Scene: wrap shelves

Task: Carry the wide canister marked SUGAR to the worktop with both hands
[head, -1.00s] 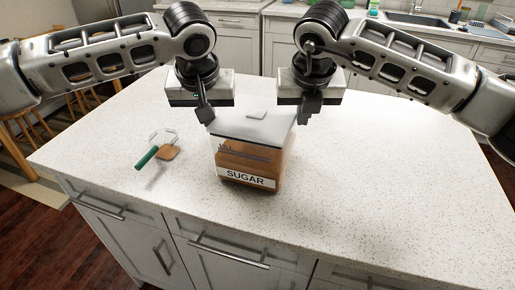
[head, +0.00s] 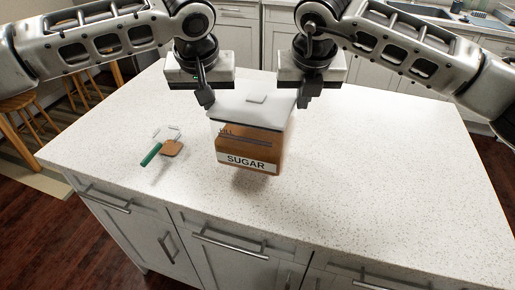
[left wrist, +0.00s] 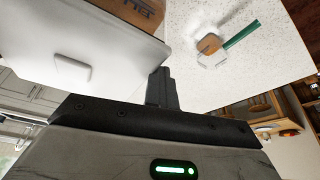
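The wide canister marked SUGAR (head: 240,145) has a clear body with brown contents, a pale lid and a white label facing me. It is upright, and a shadow beneath suggests it hangs slightly above the worktop (head: 385,175). My left gripper (head: 206,97) is against its left side and my right gripper (head: 304,100) against its right side, both near the lid. In the left wrist view the canister's lid (left wrist: 110,35) lies beside the left fingers (left wrist: 162,88), which look closed together with nothing between them. The right fingertips are partly hidden by the canister.
A green-handled tool (head: 151,155) and a small brown piece (head: 172,148) lie on the worktop left of the canister. The worktop's right side is clear. Drawers with handles (head: 230,243) line its near edge. Stools (head: 25,115) stand at left; a sink counter is behind.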

